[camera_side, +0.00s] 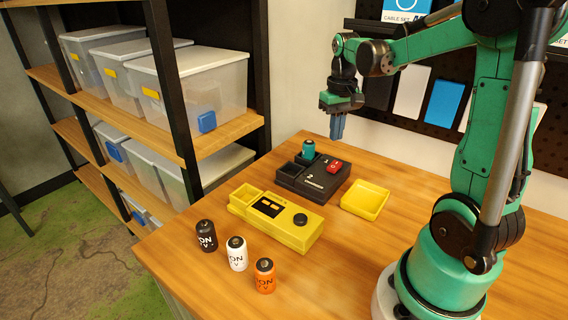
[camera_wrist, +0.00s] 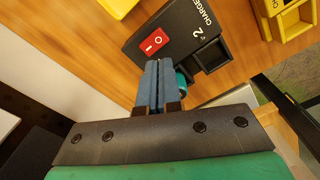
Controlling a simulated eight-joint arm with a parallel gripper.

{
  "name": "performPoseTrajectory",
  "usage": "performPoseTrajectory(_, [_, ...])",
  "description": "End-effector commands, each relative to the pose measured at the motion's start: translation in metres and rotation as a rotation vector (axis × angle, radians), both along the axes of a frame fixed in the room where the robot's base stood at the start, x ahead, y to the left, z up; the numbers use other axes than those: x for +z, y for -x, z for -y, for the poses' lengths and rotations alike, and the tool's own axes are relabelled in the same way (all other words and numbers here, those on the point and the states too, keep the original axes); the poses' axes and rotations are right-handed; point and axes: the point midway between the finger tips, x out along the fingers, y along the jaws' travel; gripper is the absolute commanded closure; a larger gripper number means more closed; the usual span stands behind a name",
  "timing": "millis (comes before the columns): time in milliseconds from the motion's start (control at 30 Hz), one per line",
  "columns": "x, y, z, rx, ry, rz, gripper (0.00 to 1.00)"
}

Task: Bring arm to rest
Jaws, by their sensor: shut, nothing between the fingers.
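My gripper (camera_side: 337,127) hangs from the green arm above the back of the wooden table, near the black charger (camera_side: 311,183). Its fingers are shut together and empty, and they point down. In the wrist view my gripper (camera_wrist: 153,72) appears in front of the charger (camera_wrist: 170,33), with its red switch visible. A teal battery (camera_side: 308,149) stands in a charger slot at the back left. In the wrist view the teal battery (camera_wrist: 181,82) is partly hidden behind the fingers.
Black (camera_side: 206,236), white (camera_side: 237,254) and orange (camera_side: 264,276) batteries stand upright at the table's front left. A yellow device (camera_side: 276,217) and yellow tray (camera_side: 365,199) lie near the charger. A shelf with clear bins (camera_side: 190,85) stands left.

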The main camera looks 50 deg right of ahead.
Motion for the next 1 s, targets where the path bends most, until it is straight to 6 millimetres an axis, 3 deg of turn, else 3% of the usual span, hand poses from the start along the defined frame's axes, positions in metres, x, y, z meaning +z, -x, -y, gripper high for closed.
performPoseTrajectory(167, [0.010, -0.009, -0.039, 0.097, 0.055, 0.085, 1.00])
performPoseTrajectory(400, [0.020, -0.011, -0.131, 0.332, 0.148, 0.354, 1.00])
performPoseTrajectory(533, [0.019, -0.005, -0.168, 0.429, 0.161, 0.486, 1.00])
performPoseTrajectory(700, [0.016, 0.001, -0.191, 0.494, 0.159, 0.585, 1.00])
performPoseTrajectory(1000, [0.015, 0.002, -0.195, 0.503, 0.159, 0.604, 1.00])
